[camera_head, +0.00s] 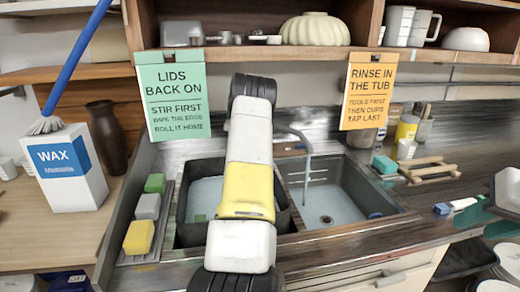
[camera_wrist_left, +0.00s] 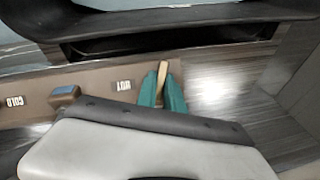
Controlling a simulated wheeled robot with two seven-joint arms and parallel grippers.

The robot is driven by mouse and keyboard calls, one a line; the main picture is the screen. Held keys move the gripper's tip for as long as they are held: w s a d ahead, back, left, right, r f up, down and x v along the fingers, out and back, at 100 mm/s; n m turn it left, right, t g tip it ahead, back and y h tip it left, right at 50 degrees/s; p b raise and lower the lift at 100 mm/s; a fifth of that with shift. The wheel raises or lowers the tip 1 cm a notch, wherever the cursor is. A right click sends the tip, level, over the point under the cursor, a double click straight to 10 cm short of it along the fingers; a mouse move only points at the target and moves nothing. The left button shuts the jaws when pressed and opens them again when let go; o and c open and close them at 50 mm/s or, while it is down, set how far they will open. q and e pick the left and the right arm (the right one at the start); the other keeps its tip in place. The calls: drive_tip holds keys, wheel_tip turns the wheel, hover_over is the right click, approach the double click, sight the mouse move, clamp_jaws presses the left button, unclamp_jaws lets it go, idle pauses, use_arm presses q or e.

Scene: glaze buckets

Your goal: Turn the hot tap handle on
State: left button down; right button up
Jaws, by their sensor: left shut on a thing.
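The hot tap handle (camera_wrist_left: 162,76) shows in the left wrist view as a tan lever beside the HOT label (camera_wrist_left: 122,86). My left gripper (camera_wrist_left: 162,88) has its teal fingers shut on it. The cold tap handle (camera_wrist_left: 65,92), blue-ended, stands to the left near the COLD label (camera_wrist_left: 14,102). In the head view my left arm crosses the middle of the sink and hides its gripper and both handles. The curved spout (camera_head: 306,150) shows over the right basin (camera_head: 388,208). My right gripper (camera_head: 488,216) is at the right edge, its teal fingers apart, partly cut off.
A tray of sponges (camera_head: 143,250) lies left of the sink. A WAX carton (camera_head: 66,168) with a blue-handled brush stands further left. A wooden rack (camera_head: 425,170) and a white-handled tool (camera_head: 464,203) lie on the right counter. Two hanging signs (camera_head: 172,95) (camera_head: 368,90) flank the arm.

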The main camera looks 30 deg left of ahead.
use_arm(q)
drive_tip(key=c, duration=1.5)
unclamp_jaws()
drive_tip(key=shift+o, duration=0.2)
drive_tip(key=w+v, duration=0.1)
drive_tip(key=v, duration=0.6)
drive_tip(key=shift+s+r, duration=0.35)
drive_tip(key=shift+s, duration=0.2)
drive_tip(key=shift+d, duration=0.15)
